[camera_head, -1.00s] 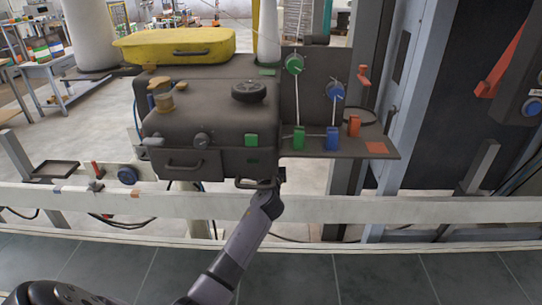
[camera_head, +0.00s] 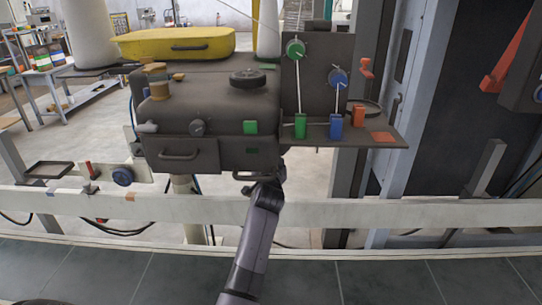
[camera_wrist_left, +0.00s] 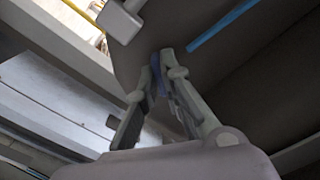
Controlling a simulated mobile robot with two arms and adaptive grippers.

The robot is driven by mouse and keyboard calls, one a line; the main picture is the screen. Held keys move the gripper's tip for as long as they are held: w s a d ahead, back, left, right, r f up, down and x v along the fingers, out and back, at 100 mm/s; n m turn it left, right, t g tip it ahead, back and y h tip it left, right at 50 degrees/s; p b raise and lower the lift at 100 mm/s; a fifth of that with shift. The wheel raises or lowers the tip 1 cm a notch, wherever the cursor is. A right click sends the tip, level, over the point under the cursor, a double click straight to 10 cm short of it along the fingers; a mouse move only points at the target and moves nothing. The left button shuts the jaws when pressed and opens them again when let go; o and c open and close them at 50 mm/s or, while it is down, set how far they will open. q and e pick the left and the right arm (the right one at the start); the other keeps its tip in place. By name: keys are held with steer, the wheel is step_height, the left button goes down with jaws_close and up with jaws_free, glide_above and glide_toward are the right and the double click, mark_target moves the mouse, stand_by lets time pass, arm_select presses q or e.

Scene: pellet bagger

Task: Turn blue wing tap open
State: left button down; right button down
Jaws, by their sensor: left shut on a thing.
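The blue wing tap (camera_wrist_left: 157,72) shows in the left wrist view as a small blue piece, mostly hidden between my fingers. It sits against a dark brown surface. My left gripper (camera_wrist_left: 164,62) is shut on it. In the head view my left arm reaches up from the bottom to the underside of the dark brown machine (camera_head: 200,112). The fingers and the tap are hidden there, so the tap's angle cannot be told. My right gripper is not in view.
A pale rail (camera_head: 380,212) runs across in front of the machine. A dark handle (camera_head: 257,176) is close above my left wrist. A blue strip (camera_wrist_left: 222,26) and a pale block (camera_wrist_left: 121,20) are near the fingers. A side shelf (camera_head: 392,142) carries green, blue and orange blocks.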

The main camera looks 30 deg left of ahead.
arm_select(q)
steer(key=shift+f+n+b, duration=0.1)
steer(key=shift+n+b, duration=0.45)
steer(key=shift+n, duration=2.75)
steer(key=c, duration=1.7)
jaws_free()
